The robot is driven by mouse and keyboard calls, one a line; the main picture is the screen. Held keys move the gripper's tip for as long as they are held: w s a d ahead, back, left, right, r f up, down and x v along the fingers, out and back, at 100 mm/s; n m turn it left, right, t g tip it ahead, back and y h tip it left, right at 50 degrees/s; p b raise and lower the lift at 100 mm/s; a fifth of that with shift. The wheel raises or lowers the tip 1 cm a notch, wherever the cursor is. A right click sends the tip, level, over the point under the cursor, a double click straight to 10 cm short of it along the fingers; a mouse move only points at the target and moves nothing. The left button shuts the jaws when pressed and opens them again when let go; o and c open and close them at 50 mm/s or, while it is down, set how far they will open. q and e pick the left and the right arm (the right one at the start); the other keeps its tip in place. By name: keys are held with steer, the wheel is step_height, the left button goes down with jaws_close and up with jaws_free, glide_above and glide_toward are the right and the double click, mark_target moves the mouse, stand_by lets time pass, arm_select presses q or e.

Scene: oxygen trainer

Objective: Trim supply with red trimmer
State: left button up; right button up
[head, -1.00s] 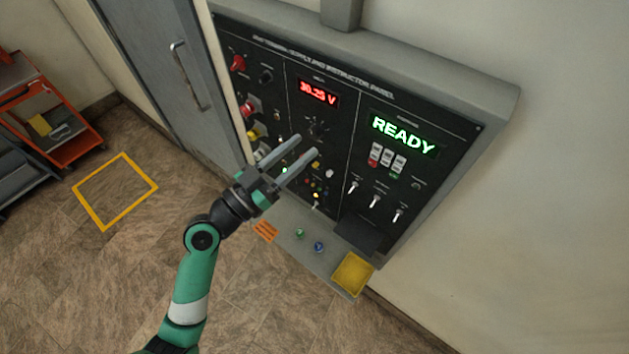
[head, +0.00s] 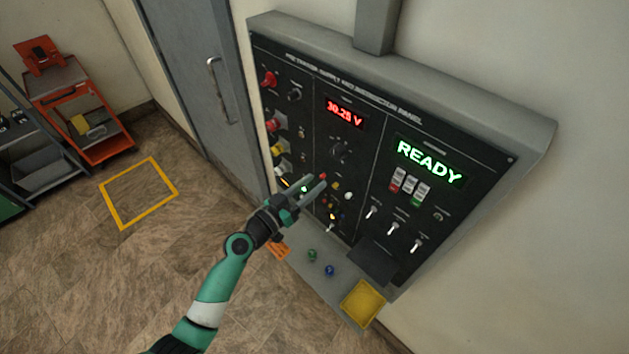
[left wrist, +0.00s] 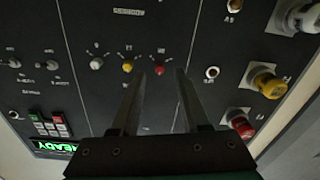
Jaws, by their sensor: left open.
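The red trimmer (left wrist: 159,70) is a small red knob in a row beside a yellow knob (left wrist: 127,67) and a white knob (left wrist: 97,63) in the left wrist view. My left gripper (left wrist: 158,80) is open, its two fingers pointing at the panel with the red trimmer between their tips in that view; I cannot tell the remaining gap. In the head view my left gripper (head: 315,182) is in front of the lower middle of the panel. The supply display (head: 344,112) reads about 30.25 V in red digits. My right gripper is not in view.
The panel's right section has a green READY display (head: 430,162), rocker switches and toggles. A shelf below holds a green knob (head: 312,255), a blue knob (head: 329,271) and a yellow pad (head: 362,303). Large connectors (left wrist: 268,84) flank the trimmers.

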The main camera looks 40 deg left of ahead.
arm_select(q)
steer(key=shift+w, duration=0.75)
steer(key=shift+c, duration=0.2)
jaws_close()
steer(key=shift+n, duration=0.3)
steer(key=n, duration=0.2)
steer(key=shift+n, duration=0.3)
steer(key=n, duration=0.3)
steer(key=shift+r+n, duration=0.1)
steer(key=shift+n, duration=0.2)
steer(key=n+p, duration=0.1)
steer(key=n, duration=0.5)
steer(key=shift+p, duration=0.3)
steer(key=shift+n, duration=0.3)
